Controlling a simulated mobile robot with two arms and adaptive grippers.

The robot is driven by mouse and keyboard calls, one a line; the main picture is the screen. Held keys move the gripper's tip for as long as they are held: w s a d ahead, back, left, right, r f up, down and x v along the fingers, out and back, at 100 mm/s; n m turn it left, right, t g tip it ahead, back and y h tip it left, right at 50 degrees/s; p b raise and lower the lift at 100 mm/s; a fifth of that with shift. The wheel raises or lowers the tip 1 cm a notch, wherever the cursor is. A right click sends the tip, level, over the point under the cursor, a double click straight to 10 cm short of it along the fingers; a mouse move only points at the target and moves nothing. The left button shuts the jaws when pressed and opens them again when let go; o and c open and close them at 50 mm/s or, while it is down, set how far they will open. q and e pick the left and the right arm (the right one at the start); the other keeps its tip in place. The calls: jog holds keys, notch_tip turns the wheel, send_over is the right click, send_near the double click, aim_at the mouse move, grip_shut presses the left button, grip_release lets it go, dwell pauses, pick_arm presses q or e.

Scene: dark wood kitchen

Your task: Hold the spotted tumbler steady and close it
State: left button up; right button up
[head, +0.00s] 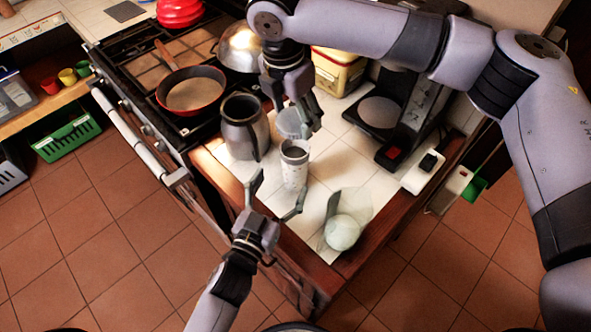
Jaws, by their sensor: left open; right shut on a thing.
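The spotted tumbler (294,172) stands upright on the white tiled counter in the head view, its top open with a dark inside. My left gripper (281,181) is open, with its two fingers spread on either side of the tumbler's lower part in the picture; I see no clear contact. My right gripper (294,115) comes from above and is shut on a pale grey round lid (289,125). The lid shows above and behind the tumbler's mouth in the picture, apart from it. My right fingers hide part of the lid.
A dark grey jug (243,127) stands just left of the tumbler. A clear, greenish glass thing (343,231) is at the counter's front right corner. A black coffee machine (408,115) and a yellow box (337,73) stand behind. The stove with a red pan (191,91) is at left.

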aim_at(290, 167)
pick_arm(q)
jog(key=x, duration=0.9)
pick_arm(e)
jog(key=shift+s+r, duration=0.1)
pick_arm(q)
jog(key=shift+s, duration=0.1)
jog(key=c, duration=1.8)
pick_arm(e)
jog(key=shift+f, duration=2.5)
jog(key=shift+f, duration=0.85)
pick_arm(q)
grip_shut()
pick_arm(e)
jog(key=shift+f, duration=0.6)
